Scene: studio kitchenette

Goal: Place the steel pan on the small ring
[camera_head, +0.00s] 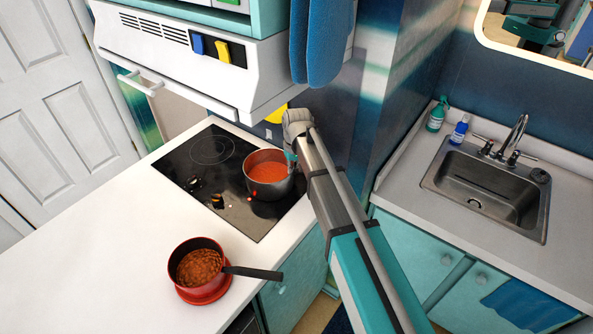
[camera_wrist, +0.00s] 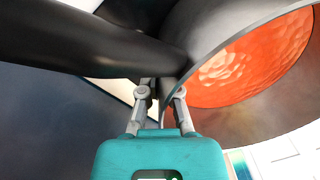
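The steel pan (camera_head: 266,189) holds orange-red soup and is at the right part of the black cooktop (camera_head: 220,222). A thin ring (camera_head: 212,150) is drawn on the cooktop's far left part, empty; I cannot tell whether it is the small one. In the wrist view the pan's steel wall (camera_wrist: 215,120) fills the right and its dark handle (camera_wrist: 80,45) crosses the upper left. My gripper (camera_wrist: 160,84) has its fingers at the handle, close to the pan's wall. The handle hides the fingertips, so their grip is unclear.
A red pot (camera_head: 180,262) of beans stands on a red trivet (camera_head: 206,297) on the white counter (camera_head: 110,235), its handle pointing right. A white range hood (camera_head: 180,65) overhangs the cooktop. Blue cloths (camera_head: 325,45) hang above my arm. A sink (camera_head: 490,190) lies to the right.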

